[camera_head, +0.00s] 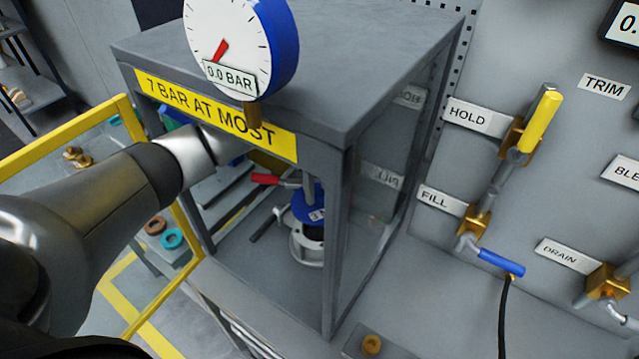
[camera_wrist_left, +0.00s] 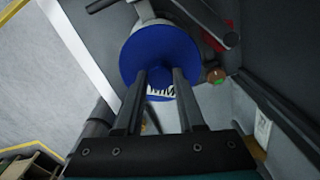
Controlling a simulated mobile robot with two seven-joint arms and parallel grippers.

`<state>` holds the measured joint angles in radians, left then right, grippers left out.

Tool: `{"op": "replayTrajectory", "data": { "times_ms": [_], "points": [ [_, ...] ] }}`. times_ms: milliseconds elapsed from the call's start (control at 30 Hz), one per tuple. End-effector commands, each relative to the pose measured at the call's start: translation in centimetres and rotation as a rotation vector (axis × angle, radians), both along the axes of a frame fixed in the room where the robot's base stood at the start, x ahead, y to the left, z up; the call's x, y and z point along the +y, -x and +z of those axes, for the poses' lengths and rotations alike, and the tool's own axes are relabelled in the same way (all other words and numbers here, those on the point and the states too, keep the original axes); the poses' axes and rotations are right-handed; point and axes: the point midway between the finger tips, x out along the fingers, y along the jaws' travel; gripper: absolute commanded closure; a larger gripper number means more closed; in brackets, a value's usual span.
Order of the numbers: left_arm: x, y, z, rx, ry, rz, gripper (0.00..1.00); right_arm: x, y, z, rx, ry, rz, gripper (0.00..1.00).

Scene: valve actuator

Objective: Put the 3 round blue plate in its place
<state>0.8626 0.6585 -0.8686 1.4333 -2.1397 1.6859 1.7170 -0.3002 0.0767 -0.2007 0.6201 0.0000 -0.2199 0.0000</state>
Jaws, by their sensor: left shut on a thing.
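The round blue plate (camera_head: 305,207) is inside the grey cabinet, over a dark cylinder in a pale round fixture (camera_head: 306,247). In the left wrist view the blue plate (camera_wrist_left: 160,48) faces me, with a black-and-white marked patch at its lower edge. My left gripper (camera_wrist_left: 162,73) is shut on the plate near its middle; the exact grip is hard to see. In the head view my left arm reaches into the cabinet behind the yellow sign, which hides most of the gripper. I cannot tell if plate and fixture touch. My right gripper is not in view.
The cabinet (camera_head: 345,100) has a front post, side panel and a yellow sign (camera_head: 213,118) close around my arm. A red-handled part (camera_head: 266,179) is near the plate. A yellow frame (camera_head: 60,137) stands at left; valves and a blue lever (camera_head: 500,263) are at right.

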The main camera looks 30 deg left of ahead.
Motion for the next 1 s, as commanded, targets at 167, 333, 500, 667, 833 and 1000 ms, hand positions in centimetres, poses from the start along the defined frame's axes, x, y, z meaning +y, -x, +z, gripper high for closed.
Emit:
{"op": "replayTrajectory", "data": {
  "times_ms": [167, 333, 500, 667, 833, 1000],
  "points": [
    [0.0, -0.1, 0.1, -0.004, 0.002, -0.002, 1.0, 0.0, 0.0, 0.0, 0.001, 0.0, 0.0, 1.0],
    [0.0, -0.1, 0.2, -0.003, 0.001, -0.002, 1.0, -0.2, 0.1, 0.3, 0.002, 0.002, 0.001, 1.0],
    [0.0, -0.1, -0.8, -0.003, 0.001, -0.002, 1.0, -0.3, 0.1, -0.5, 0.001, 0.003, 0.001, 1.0],
    [0.0, -0.1, -2.1, -0.003, 0.002, -0.003, 1.0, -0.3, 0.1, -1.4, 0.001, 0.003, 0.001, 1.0],
    [0.0, -0.1, -3.8, -0.001, 0.002, -0.004, 1.0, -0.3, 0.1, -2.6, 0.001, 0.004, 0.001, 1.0],
    [0.0, -0.1, -5.1, -0.002, 0.002, -0.004, 1.0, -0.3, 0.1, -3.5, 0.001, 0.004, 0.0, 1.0]
  ]
}}
